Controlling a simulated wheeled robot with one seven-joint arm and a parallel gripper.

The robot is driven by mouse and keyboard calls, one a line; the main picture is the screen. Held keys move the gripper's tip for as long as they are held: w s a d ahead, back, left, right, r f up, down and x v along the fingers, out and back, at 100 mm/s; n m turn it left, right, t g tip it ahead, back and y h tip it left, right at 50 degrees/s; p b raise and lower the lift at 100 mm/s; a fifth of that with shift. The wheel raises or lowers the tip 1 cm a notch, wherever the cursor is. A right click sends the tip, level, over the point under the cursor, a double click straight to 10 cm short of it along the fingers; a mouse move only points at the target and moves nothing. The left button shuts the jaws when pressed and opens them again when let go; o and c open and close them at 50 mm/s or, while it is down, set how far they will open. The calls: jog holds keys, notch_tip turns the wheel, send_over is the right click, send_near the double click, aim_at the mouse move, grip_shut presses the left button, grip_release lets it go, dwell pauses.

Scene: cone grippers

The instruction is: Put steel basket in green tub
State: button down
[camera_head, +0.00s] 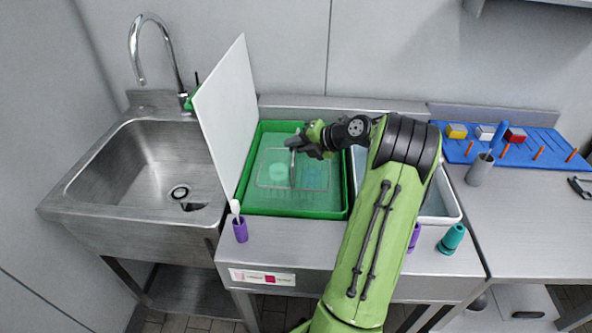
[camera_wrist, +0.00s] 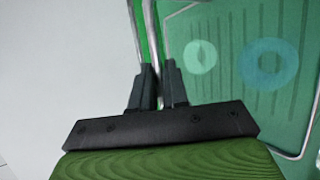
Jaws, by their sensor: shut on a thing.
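The green tub (camera_head: 300,213) stands on the steel counter, right of the sink. The steel basket (camera_head: 327,178) is a thin wire frame within the tub's outline; I cannot tell whether it rests on the bottom. A pale green round piece (camera_head: 278,172) and a teal one (camera_head: 312,178) show inside the basket's outline. My gripper (camera_head: 296,143) is over the tub, shut on the basket's upright handle (camera_head: 293,170). In the wrist view, my gripper (camera_wrist: 158,80) has the metal handle (camera_wrist: 150,25) between its fingers, with the basket's rim (camera_wrist: 180,9) to the right.
A white upright panel (camera_head: 228,110) separates the sink (camera_head: 140,160) from the tub. A pale tub (camera_head: 435,208) is right of it, partly behind my arm. A purple holder (camera_head: 240,230) and teal cone (camera_head: 452,238) stand at the front. A blue pegboard (camera_head: 500,143) is far right.

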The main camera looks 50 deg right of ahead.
jog(key=b, duration=0.1)
send_over(296, 178)
notch_tip(296, 178, down, 5)
jog(key=shift+r, duration=0.1)
jog(key=c, duration=1.1)
grip_release()
jog(key=shift+s+r, duration=0.2)
jog(key=shift+s, duration=0.05)
jog(key=p+v, duration=0.1)
jog(key=v, duration=1)
jog(key=shift+s+d+r+p, duration=0.1)
jog(key=shift+s+p, duration=0.05)
jog(key=shift+p, duration=0.2)
